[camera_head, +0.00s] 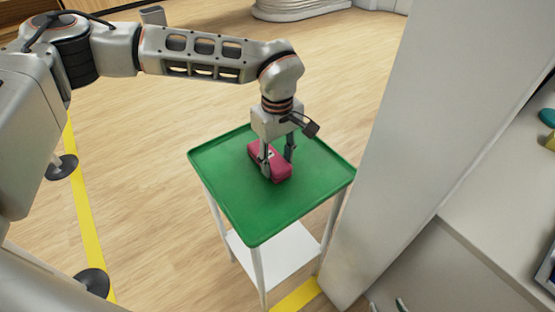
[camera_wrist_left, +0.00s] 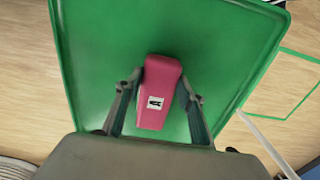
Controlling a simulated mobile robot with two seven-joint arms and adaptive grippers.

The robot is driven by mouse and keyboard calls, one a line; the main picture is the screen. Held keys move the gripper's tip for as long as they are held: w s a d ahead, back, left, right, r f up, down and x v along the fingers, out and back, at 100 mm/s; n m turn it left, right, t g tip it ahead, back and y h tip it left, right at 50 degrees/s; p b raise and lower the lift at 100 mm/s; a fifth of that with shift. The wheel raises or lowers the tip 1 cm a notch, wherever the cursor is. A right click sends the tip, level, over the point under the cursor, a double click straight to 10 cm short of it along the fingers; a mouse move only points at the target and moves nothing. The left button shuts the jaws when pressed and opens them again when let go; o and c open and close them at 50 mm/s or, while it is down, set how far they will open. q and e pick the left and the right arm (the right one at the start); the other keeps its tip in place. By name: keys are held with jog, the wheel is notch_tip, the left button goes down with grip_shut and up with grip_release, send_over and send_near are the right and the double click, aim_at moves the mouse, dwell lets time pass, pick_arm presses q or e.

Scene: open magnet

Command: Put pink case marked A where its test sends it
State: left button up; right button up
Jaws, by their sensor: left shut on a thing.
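The pink case (camera_head: 271,166) lies on the green tray top (camera_head: 259,217) of a small white-legged stand. In the left wrist view the pink case (camera_wrist_left: 161,82) shows a white label (camera_wrist_left: 156,103) with a dark mark that I cannot read clearly. My left gripper (camera_head: 277,167) reaches down from above with one finger on each side of the case. It is shut on the case, and in the left wrist view its fingers (camera_wrist_left: 158,108) flank the labelled end. My right gripper is in neither view.
A tall grey-white panel (camera_head: 385,150) stands right of the stand. Beyond it is a pale counter (camera_head: 503,215) with a few partly visible items at the right edge. A white lower shelf (camera_head: 272,252) is under the tray. Yellow floor tape (camera_head: 84,205) runs at left.

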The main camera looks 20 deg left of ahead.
pick_arm(q)
jog(key=shift+r, duration=0.1)
jog(key=o, duration=1.1)
jog(key=shift+o, duration=0.2)
notch_tip(320, 180, up, 12)
jog(key=p, duration=0.1)
